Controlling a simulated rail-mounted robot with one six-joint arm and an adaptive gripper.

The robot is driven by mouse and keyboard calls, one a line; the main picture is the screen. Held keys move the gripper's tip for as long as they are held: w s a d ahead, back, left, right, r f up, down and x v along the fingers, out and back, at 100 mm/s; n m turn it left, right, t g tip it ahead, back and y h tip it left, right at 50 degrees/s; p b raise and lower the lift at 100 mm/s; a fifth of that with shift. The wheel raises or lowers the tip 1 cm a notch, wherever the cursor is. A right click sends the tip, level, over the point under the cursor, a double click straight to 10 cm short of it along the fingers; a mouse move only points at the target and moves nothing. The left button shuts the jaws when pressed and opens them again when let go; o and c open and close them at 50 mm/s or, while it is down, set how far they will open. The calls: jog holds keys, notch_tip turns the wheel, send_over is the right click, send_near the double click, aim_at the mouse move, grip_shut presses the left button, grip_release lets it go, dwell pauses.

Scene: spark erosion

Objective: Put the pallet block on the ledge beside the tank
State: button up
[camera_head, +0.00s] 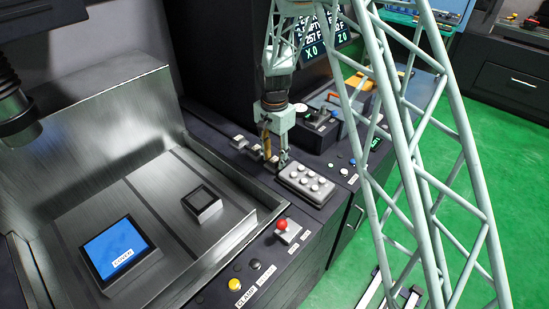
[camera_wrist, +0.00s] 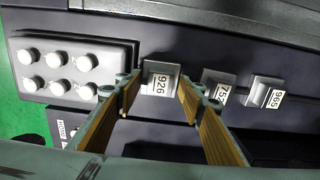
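My gripper (camera_head: 274,160) is low over the dark ledge (camera_head: 323,213) at the right of the metal tank (camera_head: 160,115). In the wrist view its two fingers (camera_wrist: 159,88) stand on either side of a small grey block labelled 926 (camera_wrist: 152,66). The fingertips are very close to the block's sides; I cannot tell whether they touch. Which one is the pallet block is unclear. A square block with a dark top (camera_head: 202,203) sits in the tank.
A grey panel with several round knobs (camera_head: 305,185) stands close beside my gripper. A red-topped control (camera_head: 281,224) and a yellow button (camera_head: 234,285) are nearer on the ledge. A blue-screened box (camera_head: 117,250) is in the tank. A black column stands behind.

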aim_at(274, 159)
jog(key=shift+r, duration=0.15)
notch_tip(274, 159, up, 12)
dwell(0.8)
dwell(0.7)
jog(key=shift+r, duration=0.15)
